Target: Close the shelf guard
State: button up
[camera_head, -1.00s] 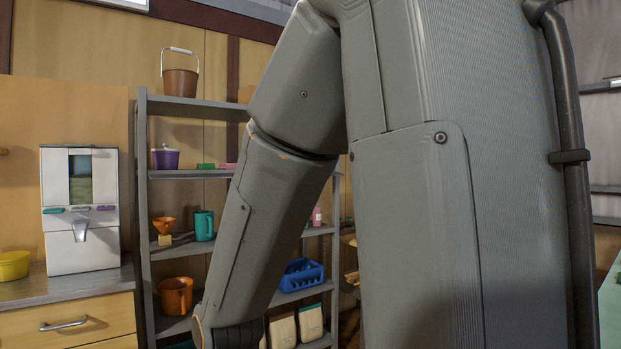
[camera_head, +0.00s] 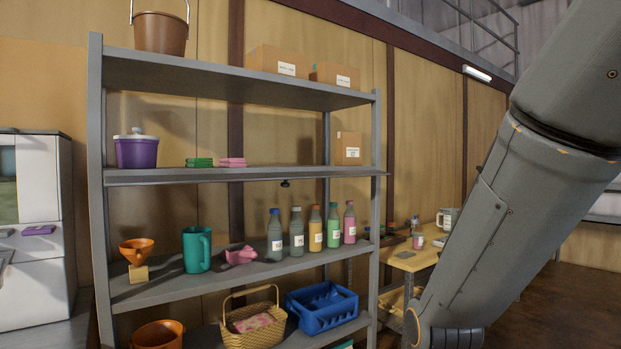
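The grey metal shelf unit (camera_head: 97,200) stands in the left and middle of the view, with several open levels. A thin grey strip (camera_head: 340,174) runs along the front of its second level from the top and reaches slightly past the right post. A small dark knob (camera_head: 285,183) shows just below that level. I cannot tell whether either belongs to the shelf guard, or how the guard stands. My arm crosses the right side; my gripper is out of view.
Several bottles (camera_head: 315,230), a teal jug (camera_head: 197,249) and an orange funnel (camera_head: 136,250) stand mid-shelf. Below are a wicker basket (camera_head: 232,335) and a blue crate (camera_head: 322,310). A white dispenser (camera_head: 40,210) is left; a wooden table (camera_head: 415,260) stands behind right.

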aim_at(116, 181)
jog(key=u, duration=0.15)
jog(key=i, duration=1.45)
jog(key=u, duration=0.4)
